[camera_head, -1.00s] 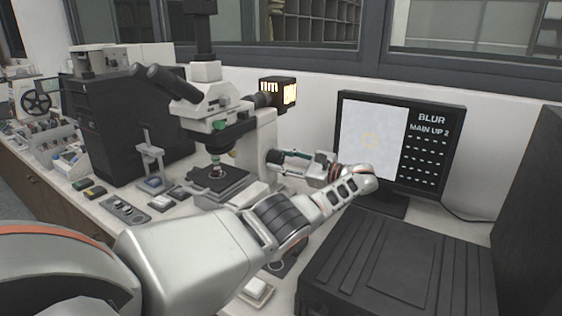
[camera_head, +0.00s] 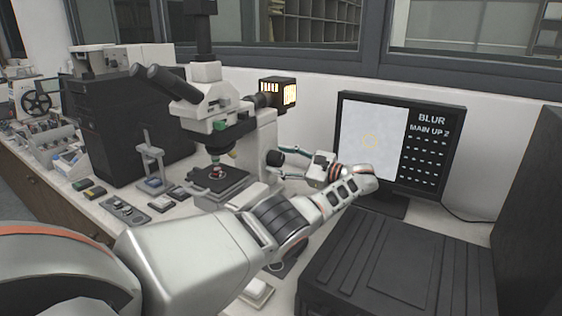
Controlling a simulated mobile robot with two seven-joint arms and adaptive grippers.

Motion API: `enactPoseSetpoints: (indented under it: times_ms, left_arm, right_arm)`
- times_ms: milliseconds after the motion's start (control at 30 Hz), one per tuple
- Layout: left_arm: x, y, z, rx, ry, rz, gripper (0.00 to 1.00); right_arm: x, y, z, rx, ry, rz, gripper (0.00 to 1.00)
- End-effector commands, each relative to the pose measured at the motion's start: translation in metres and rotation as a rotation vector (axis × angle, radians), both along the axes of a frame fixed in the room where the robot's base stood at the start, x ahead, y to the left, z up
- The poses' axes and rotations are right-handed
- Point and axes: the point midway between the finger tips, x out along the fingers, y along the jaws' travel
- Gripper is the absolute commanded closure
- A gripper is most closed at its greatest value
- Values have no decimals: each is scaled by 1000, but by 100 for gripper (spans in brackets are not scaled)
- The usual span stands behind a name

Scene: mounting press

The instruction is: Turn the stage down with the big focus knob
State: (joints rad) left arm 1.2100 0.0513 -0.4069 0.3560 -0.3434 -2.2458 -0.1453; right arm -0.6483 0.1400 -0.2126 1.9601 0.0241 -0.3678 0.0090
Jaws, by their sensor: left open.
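The white microscope (camera_head: 262,140) stands on the bench with its dark stage (camera_head: 220,180) under the objective. The big focus knob (camera_head: 274,158), a dark round knob, sticks out from the right side of its base. My left gripper (camera_head: 286,161) comes at the knob from the right, its fingers spread apart near the knob's end. I cannot tell whether a finger touches it. My right gripper is not in view.
A black ribbed case (camera_head: 385,265) fills the front right, below my left arm. A tall dark cabinet (camera_head: 120,130) stands left of the microscope. Small trays and boxes (camera_head: 125,210) lie on the bench to its left. A dark panel (camera_head: 530,200) closes the right side.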

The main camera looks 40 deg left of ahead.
Motion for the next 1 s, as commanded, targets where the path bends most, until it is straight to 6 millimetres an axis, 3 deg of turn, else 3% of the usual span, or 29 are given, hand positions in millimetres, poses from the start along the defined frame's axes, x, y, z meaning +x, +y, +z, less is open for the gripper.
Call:
enactPoseSetpoints:
  times_ms: [267,700,1000]
  left_arm:
    - [0,0,15,0,-2,0,48]
    - [0,0,88,-1,-2,-1,48]
    - [0,0,101,1,0,1,48]
  right_arm:
    - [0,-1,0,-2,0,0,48]
    - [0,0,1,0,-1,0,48]
    - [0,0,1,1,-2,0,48]
